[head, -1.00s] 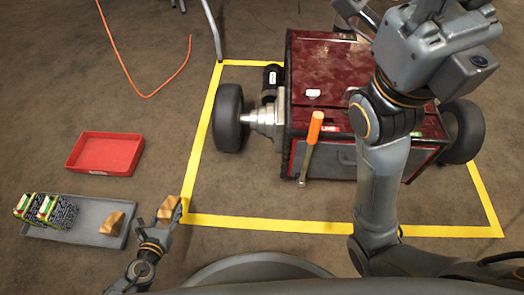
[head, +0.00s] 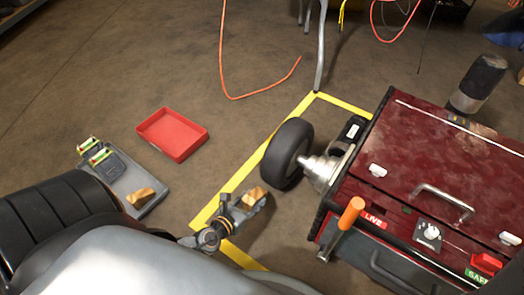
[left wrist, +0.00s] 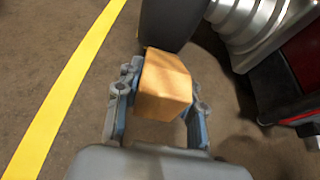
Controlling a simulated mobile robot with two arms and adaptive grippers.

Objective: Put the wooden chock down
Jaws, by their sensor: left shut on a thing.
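My left gripper (head: 252,198) is shut on a wooden chock (head: 256,196), just left of the cart's near black wheel (head: 287,153). In the left wrist view the chock (left wrist: 163,88) sits between the two fingers, with the wheel (left wrist: 168,22) close beyond its far end. Whether chock and wheel touch, or whether the chock rests on the floor, I cannot tell. A second wooden chock (head: 140,197) lies in the grey tray (head: 158,207) at the left. My right gripper is not in view.
The dark red cart (head: 400,175) with an orange-handled lever (head: 350,213) stands at the right. Yellow floor tape (head: 240,173) runs beside the wheel. A red tray (head: 172,134) lies to the left. An orange cable (head: 224,60) crosses the open floor behind.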

